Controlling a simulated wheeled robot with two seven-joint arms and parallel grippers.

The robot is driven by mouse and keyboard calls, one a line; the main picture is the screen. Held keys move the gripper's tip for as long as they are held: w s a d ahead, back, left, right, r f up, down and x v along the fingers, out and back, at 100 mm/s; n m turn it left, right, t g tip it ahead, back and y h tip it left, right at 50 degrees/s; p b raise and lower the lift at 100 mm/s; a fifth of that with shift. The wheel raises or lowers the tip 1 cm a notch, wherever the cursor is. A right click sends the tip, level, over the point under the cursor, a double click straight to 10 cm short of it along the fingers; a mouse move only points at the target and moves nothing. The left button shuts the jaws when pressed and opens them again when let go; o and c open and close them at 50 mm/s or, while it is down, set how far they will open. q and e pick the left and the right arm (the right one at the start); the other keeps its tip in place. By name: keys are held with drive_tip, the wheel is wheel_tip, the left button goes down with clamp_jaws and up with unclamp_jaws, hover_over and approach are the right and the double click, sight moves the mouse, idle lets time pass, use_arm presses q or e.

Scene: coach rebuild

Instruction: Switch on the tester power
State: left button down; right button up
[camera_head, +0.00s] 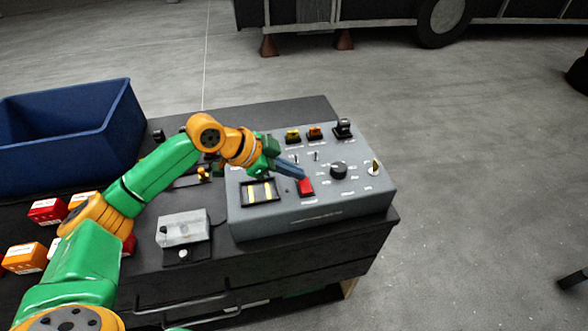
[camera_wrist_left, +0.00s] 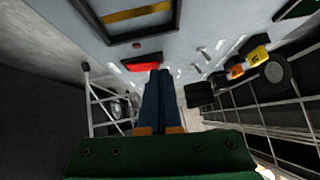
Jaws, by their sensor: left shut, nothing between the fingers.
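The tester (camera_head: 310,208) is a grey box with a sloped panel on the right part of the dark bench. Its red power switch (camera_head: 306,186) sits near the panel's front middle, right of a framed window with yellow bars (camera_head: 260,192). My left gripper (camera_head: 301,176) is shut and empty, its blue fingertips close above and behind the red switch. In the left wrist view the shut fingers (camera_wrist_left: 159,75) point at the panel just beside the red switch (camera_wrist_left: 141,63). I cannot tell whether they touch it. My right gripper is not in view.
A black knob (camera_head: 338,170), small toggles and yellow and orange connectors (camera_head: 293,136) are on the panel. A blue bin (camera_head: 70,140) stands at the back left. A grey device (camera_head: 183,229) and several red and orange boxes lie left of the tester. The floor to the right is mostly clear.

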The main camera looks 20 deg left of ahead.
use_arm(q)
drive_tip(key=shift+g+p, duration=0.3)
drive_tip(key=shift+p, duration=0.2)
drive_tip(key=shift+w+a+f, duration=0.15)
drive_tip(key=shift+w+f, duration=0.05)
drive_tip(key=shift+f, duration=0.1)
drive_tip(key=shift+s+d+r+p, duration=0.4)
drive_tip(key=shift+s+p, duration=0.15)
drive_tip(key=shift+p, duration=0.05)
drive_tip(key=shift+s, duration=0.15)
